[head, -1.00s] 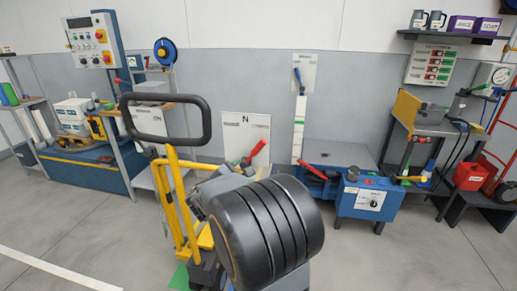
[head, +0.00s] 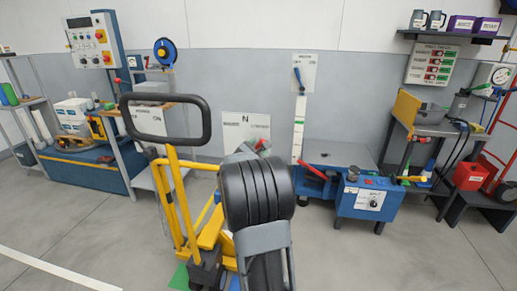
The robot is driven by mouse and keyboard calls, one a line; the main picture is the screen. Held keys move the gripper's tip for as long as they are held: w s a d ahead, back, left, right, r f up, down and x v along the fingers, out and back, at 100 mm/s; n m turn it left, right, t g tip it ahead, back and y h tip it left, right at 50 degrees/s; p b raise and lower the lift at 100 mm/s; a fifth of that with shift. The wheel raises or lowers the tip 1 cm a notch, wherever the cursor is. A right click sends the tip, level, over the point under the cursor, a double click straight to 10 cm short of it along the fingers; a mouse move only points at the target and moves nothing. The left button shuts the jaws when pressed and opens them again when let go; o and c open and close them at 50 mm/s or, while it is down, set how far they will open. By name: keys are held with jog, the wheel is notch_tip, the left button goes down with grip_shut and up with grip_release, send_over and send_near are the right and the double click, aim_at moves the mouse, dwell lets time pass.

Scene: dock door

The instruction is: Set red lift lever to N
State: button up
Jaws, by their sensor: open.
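The red lever (head: 264,144) stands in front of a white sign (head: 236,131) marked N at its top, with small labels at left and right. Only the lever's upper end shows, to the right of the N. Its lower part is hidden behind my gripper and my black arm. My gripper (head: 243,153) is open and shows only as a grey part left of the lever's visible end. Its fingertips are mostly hidden, so I cannot tell whether they are around the lever or touching it.
A yellow pallet truck with a black loop handle (head: 207,118) stands close at left. A second red lever (head: 316,171) lies beside a blue bench (head: 345,156) with a blue control box (head: 350,203). A red canister (head: 469,177) is at right.

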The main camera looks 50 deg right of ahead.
jog(key=shift+w+d, duration=0.15)
jog(key=shift+d, duration=0.3)
jog(key=shift+c, duration=0.4)
grip_shut()
